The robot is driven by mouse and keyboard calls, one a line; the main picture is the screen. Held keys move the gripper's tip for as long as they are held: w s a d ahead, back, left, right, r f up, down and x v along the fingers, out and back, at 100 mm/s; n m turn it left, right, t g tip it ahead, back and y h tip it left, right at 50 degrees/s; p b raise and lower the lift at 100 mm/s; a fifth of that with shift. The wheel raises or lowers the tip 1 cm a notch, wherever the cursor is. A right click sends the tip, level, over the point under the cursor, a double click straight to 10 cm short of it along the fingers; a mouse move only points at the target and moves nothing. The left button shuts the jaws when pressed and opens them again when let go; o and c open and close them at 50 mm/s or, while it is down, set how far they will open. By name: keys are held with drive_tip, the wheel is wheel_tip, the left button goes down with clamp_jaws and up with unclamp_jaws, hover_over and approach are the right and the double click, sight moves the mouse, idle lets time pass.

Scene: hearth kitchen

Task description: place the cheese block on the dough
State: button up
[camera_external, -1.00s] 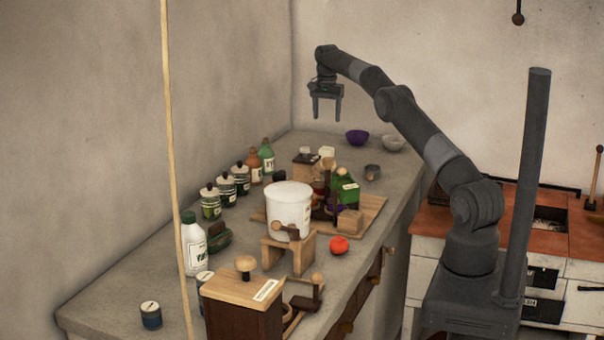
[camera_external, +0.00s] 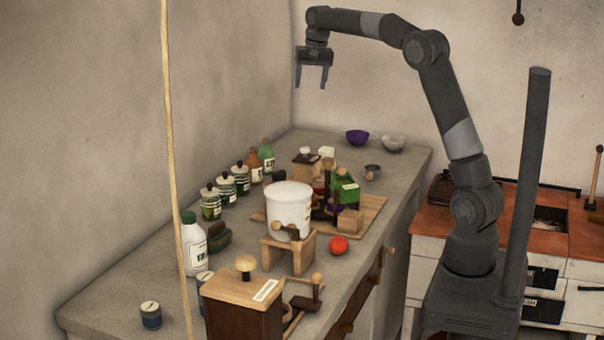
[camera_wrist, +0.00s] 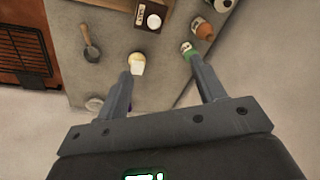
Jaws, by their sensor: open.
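A small pale cream block (camera_external: 327,152), which looks like the cheese block, stands at the far part of the grey counter (camera_external: 120,292). In the wrist view a cream piece (camera_wrist: 137,64), likely the same block, shows just beyond the left fingertip. I cannot pick out the dough for sure in either view. My gripper (camera_external: 311,84) is open and empty, pointing down high above the far end of the counter. Its two fingers also show spread apart in the wrist view (camera_wrist: 160,68).
A dark box with a white knob (camera_external: 305,168), a green bottle (camera_external: 266,160) and a metal scoop (camera_external: 372,172) stand near the block. A purple bowl (camera_external: 357,137) and a pale bowl (camera_external: 394,142) are behind. A white bucket (camera_external: 289,207) and red tomato (camera_external: 339,245) are nearer.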

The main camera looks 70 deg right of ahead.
drive_tip(key=s+a+r+n+t, duration=0.2)
drive_tip(key=s+a+n, duration=0.4)
drive_tip(key=s+a, duration=1.1)
drive_tip(key=s+a+f+n+t, duration=0.1)
drive_tip(key=s+a+f+n, duration=0.1)
drive_tip(key=s+a+f, duration=0.3)
drive_tip(key=s+a+f+n, duration=0.3)
drive_tip(key=s+a+f, duration=0.2)
drive_tip(key=s, duration=0.6)
drive_tip(key=shift+s+a+f+n+t+y, duration=0.2)
drive_tip(key=shift+f+n+t+y, duration=0.1)
drive_tip(key=shift+f+t+y, duration=0.1)
